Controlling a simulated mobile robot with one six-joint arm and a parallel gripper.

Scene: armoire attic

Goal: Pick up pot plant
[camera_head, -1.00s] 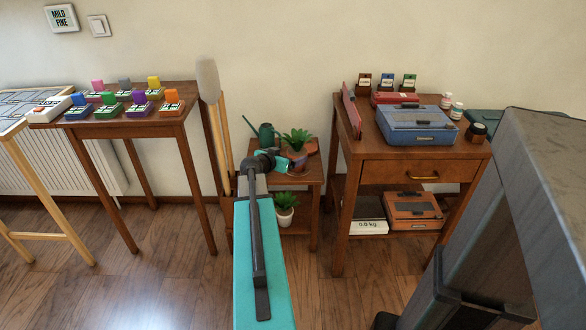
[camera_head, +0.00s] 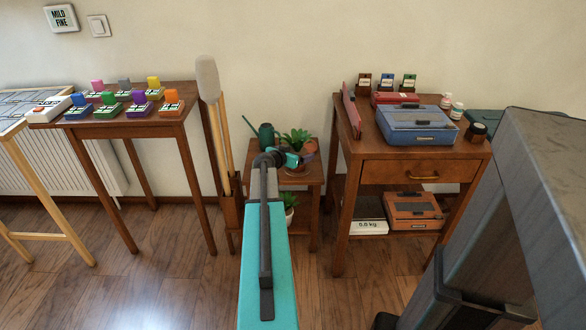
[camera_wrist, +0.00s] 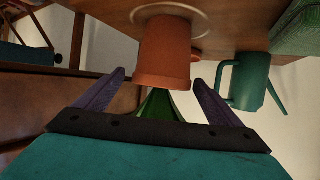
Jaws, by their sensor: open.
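The pot plant (camera_head: 297,137) stands on the small wooden stand between the two tables, its green leaves showing above my wrist. In the wrist view, which looks upside down, its terracotta pot (camera_wrist: 165,50) rests on a round saucer (camera_wrist: 203,24), with green leaves (camera_wrist: 163,106) on the gripper side. My gripper (camera_wrist: 158,80) is open, one finger on each side of the pot near its rim. Gaps show between fingers and pot, and nothing is held. In the head view my wrist hides part of the pot.
A green watering can (camera_head: 266,135) stands left of the plant; it also shows in the wrist view (camera_wrist: 248,80). A second plant in a white pot (camera_head: 289,215) is on the lower shelf. Long-handled tools (camera_head: 222,140) stand at left; a drawer table (camera_head: 415,172) is close at right.

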